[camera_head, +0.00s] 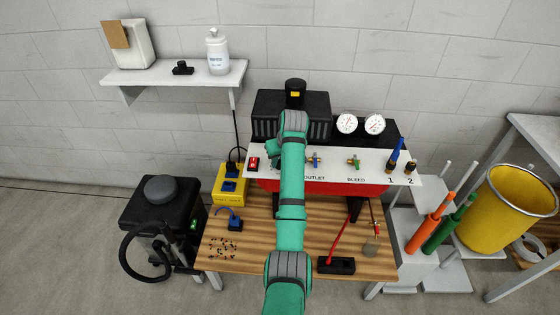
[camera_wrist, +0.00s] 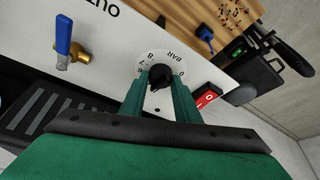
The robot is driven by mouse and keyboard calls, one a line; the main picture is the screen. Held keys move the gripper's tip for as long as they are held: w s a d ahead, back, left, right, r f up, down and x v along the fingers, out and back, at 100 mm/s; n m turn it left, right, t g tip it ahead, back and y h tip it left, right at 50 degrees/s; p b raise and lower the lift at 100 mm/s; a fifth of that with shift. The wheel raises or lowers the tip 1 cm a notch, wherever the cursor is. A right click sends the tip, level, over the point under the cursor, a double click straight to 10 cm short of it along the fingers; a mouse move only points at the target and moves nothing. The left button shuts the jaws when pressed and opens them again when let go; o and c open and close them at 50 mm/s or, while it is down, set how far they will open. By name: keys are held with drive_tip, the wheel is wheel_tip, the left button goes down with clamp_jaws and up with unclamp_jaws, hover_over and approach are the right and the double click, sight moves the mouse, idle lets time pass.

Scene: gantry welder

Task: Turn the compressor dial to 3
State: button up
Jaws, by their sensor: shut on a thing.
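The compressor's dial is a black knob (camera_wrist: 159,73) on a round white scale plate (camera_wrist: 160,55) marked in BAR, seen in the wrist view. My gripper (camera_wrist: 160,84) has its two green fingers on either side of the knob and is shut on it. Which number the knob points at cannot be read clearly. The compressor (camera_head: 325,187) is a red tank with a white panel on the wooden bench in the head view. There my arm covers the dial and most of my gripper.
Beside the dial are a red switch (camera_wrist: 208,97) and a blue-handled outlet valve (camera_wrist: 63,35). A yellow box (camera_head: 230,184) and a black vacuum-like unit (camera_head: 160,205) are at left.

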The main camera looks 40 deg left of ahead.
drive_tip(key=n+g, duration=0.1)
drive_tip(key=n, duration=0.3)
drive_tip(key=shift+w+d+g+y, duration=0.1)
drive_tip(key=shift+w+g+y, duration=0.1)
drive_tip(key=shift+g+y, duration=0.2)
drive_tip(key=shift+w+n+g, duration=0.1)
drive_tip(key=shift+n+g, duration=0.6)
drive_tip(key=shift+n, duration=1.4)
drive_tip(key=o, duration=1)
drive_tip(key=shift+o, duration=0.2)
drive_tip(key=v, duration=1)
drive_tip(key=shift+r, duration=0.4)
drive_tip(key=shift+w+d, duration=0.1)
